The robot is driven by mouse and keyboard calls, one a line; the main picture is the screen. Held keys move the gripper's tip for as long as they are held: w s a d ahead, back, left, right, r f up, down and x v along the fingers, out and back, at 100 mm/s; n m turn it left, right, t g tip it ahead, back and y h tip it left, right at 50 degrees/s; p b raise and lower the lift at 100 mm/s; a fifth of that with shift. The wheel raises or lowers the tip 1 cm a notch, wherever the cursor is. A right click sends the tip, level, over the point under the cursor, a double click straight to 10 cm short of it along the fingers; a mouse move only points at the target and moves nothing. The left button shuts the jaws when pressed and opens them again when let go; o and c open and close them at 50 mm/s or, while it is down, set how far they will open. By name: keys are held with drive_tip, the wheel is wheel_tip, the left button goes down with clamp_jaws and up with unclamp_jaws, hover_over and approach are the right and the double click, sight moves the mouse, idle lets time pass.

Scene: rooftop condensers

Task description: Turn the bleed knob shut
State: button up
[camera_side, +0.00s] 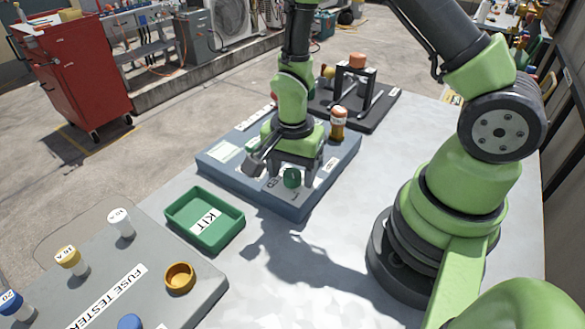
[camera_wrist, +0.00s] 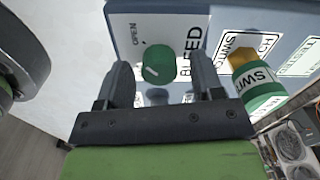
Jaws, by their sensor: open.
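The bleed knob (camera_wrist: 158,65) is a round green knob with a short white mark on its face. It sits on the blue-grey panel (camera_wrist: 185,20), between the printed words OPEN and BLEED. In the side view the green knob (camera_side: 292,177) is near the panel's front edge. My gripper (camera_wrist: 161,70) is open, with one dark finger on each side of the knob and a visible gap to both. In the side view my gripper (camera_side: 297,168) points down over the panel, right by the knob. Whether the fingertips reach down beside it is hard to tell.
A green KIT tray (camera_side: 235,238) and a grey fuse tester (camera_side: 205,298) lie to the left. A dark stand (camera_side: 378,108) is behind.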

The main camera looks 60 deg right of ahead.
drive_tip(key=c, duration=0.9)
drive_tip(key=shift+n, duration=0.3)
drive_tip(key=n, duration=0.8)
drive_tip(key=shift+n, duration=0.4)
drive_tip(key=n, duration=0.4)
drive_tip(key=shift+n, duration=2.2)
